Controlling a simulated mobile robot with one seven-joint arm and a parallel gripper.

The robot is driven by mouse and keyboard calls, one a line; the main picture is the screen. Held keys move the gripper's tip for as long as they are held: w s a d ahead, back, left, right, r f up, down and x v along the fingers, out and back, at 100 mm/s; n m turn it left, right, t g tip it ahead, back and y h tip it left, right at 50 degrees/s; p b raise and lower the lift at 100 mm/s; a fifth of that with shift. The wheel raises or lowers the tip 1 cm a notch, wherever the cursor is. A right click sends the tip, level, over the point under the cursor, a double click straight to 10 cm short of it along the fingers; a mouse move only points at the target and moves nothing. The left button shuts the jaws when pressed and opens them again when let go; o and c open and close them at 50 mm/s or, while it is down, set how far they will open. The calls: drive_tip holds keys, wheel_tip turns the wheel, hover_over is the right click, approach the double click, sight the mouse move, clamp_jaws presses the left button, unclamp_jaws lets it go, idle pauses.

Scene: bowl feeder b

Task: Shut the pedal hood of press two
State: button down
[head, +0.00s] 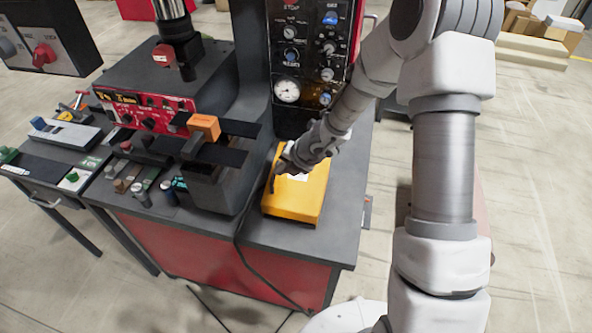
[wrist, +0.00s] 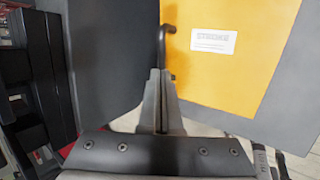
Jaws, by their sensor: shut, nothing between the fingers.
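A yellow hood (head: 294,203) with a white label sits on the dark bench top, at the foot of the control column. Its yellow face fills the upper right of the wrist view (wrist: 240,75). My gripper (head: 275,172) is at the hood's upper left edge in the head view. In the wrist view my gripper (wrist: 160,72) is shut and empty, its fingertips at the hood's left edge. A dark hooked bar (wrist: 163,38) shows just beyond the fingertips; I cannot tell what it is fixed to. My wrist hides part of the hood, and its hinge cannot be made out.
A control panel with a gauge (head: 287,91) rises behind the hood. A dark fixture with an orange block (head: 204,126) stands to its left, with a red panel (head: 150,110) beyond. A cable runs over the bench's front edge. Open floor lies to the right.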

sight(273, 181)
drive_tip(key=shift+w+a+f+b, duration=0.2)
drive_tip(key=shift+a+f+b, duration=0.15)
drive_tip(key=shift+a+f, duration=0.15)
drive_tip(key=shift+w+a+f+b, duration=0.15)
drive_tip(key=shift+a+f+b, duration=0.2)
drive_tip(key=shift+a, duration=0.2)
drive_tip(key=shift+f, duration=0.1)
drive_tip(key=shift+s+a, duration=0.15)
drive_tip(key=shift+r+p, duration=0.5)
drive_tip(key=shift+p, duration=0.15)
drive_tip(key=s+d+r+p, duration=0.2)
drive_tip(key=r+p, duration=0.6)
drive_tip(key=r, duration=0.4)
drive_tip(key=shift+s+r, duration=0.35)
drive_tip(key=shift+s, duration=0.5)
